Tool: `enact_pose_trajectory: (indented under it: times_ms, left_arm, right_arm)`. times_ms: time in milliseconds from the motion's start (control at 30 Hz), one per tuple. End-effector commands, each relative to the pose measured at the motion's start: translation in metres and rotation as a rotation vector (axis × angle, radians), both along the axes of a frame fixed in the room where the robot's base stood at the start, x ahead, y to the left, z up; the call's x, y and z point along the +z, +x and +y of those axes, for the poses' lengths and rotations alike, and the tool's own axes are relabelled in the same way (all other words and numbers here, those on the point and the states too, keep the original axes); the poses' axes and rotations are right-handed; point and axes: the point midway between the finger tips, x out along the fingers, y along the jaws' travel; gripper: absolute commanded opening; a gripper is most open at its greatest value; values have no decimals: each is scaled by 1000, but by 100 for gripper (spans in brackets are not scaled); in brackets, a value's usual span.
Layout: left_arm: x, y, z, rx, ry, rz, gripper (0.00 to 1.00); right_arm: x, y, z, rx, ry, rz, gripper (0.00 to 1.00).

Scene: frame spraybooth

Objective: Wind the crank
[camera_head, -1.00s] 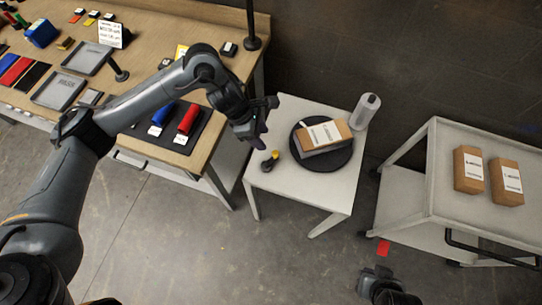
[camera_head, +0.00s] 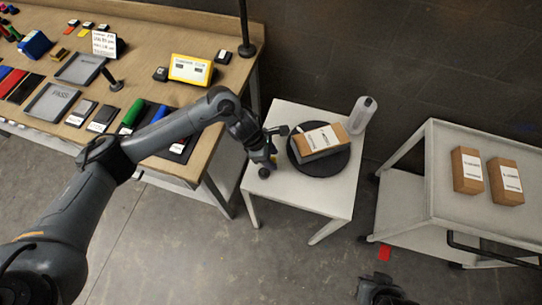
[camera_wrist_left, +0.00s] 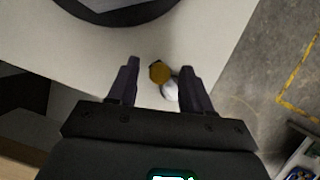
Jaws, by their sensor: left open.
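The crank (camera_head: 264,172) is at the left front edge of the small white table, beside a round black turntable (camera_head: 303,169). In the head view its dark round end shows below my left gripper (camera_head: 271,150), which hides most of the rest. In the left wrist view the crank's yellow knob (camera_wrist_left: 158,72) shows between the open fingers of the left gripper (camera_wrist_left: 158,66), closer to the right finger. I cannot tell whether they touch. A cardboard box (camera_head: 312,141) lies on the turntable. My right gripper (camera_head: 385,291) is partly visible at the bottom edge; its jaw state is unclear.
A white bottle (camera_head: 363,114) stands behind the turntable. The white table (camera_head: 332,193) has bare room at its front. A wooden workbench (camera_head: 150,70) with trays is at left. A cart (camera_head: 450,205) with two boxes is at right.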

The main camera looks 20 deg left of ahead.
Motion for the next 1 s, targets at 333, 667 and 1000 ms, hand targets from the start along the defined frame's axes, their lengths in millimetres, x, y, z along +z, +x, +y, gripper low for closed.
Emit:
enact_pose_trajectory:
  times_ms: [333,667,1000]
  left_arm:
    - [-1,0,0,0,0,0,42]
    - [-1,0,0,0,0,0,0]
    - [-1,0,2,56,0,0,0]
  right_arm:
    - [0,0,-1,3,-5,0,0]
    - [0,0,-3,7,-11,-1,0]
    - [0,0,-2,4,-7,-1,0]
